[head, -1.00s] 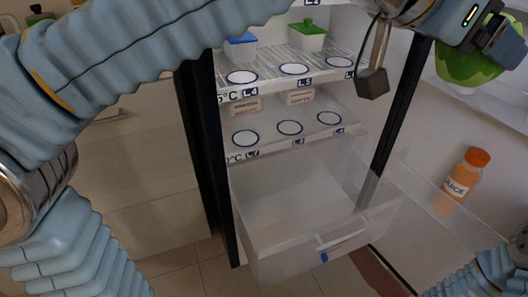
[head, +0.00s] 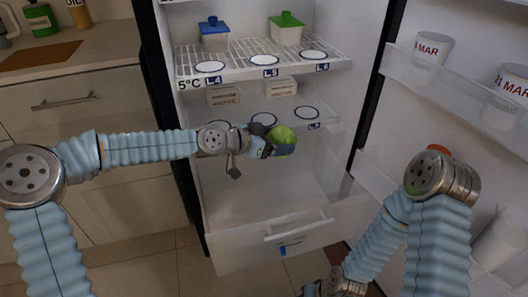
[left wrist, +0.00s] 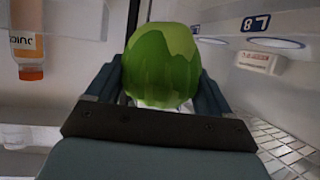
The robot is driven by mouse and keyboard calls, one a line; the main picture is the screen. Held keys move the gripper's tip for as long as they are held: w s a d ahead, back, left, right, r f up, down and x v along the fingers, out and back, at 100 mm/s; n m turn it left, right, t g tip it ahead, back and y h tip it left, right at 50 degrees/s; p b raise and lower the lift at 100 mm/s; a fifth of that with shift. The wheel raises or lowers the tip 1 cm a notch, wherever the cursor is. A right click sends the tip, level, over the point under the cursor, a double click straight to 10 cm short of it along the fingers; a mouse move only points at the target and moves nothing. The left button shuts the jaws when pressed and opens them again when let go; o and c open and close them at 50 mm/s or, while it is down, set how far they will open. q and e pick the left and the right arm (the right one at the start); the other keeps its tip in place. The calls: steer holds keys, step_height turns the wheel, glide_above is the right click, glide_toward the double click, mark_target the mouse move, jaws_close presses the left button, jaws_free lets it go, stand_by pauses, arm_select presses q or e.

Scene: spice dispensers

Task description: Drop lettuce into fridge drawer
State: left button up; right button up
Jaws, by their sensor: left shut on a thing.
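The green lettuce (head: 284,138) is held up inside the open fridge, in front of the lower shelf and above the drawer in the head view. My left gripper (head: 270,146) is shut on it. In the left wrist view the lettuce (left wrist: 160,62) sits between the two dark fingers. The translucent fridge drawer (head: 290,240) is pulled out, and its visible inside looks empty. The lettuce is apart from the drawer floor; its exact height above the drawer is hard to tell. My right arm reaches the bottom edge of the head view, and its gripper fingers are not visible.
The fridge door (head: 400,130) stands open at the right with cups in its racks. A juice bottle (left wrist: 27,50) shows in the left wrist view. Blue-lidded (head: 214,36) and green-lidded (head: 286,28) containers stand on the wire shelf. Counter cabinets (head: 90,110) are at the left.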

arm_select(q)
steer(key=a+f+b, duration=0.2)
steer(key=a+f, duration=0.1)
steer(key=f, duration=0.7)
steer(key=shift+w, duration=0.45)
steer(key=o, duration=1)
steer(key=shift+o, duration=0.2)
steer(key=v, duration=1.3)
steer(key=shift+s+a, duration=0.15)
steer(key=shift+s, duration=0.2)
steer(key=shift+r, duration=0.15)
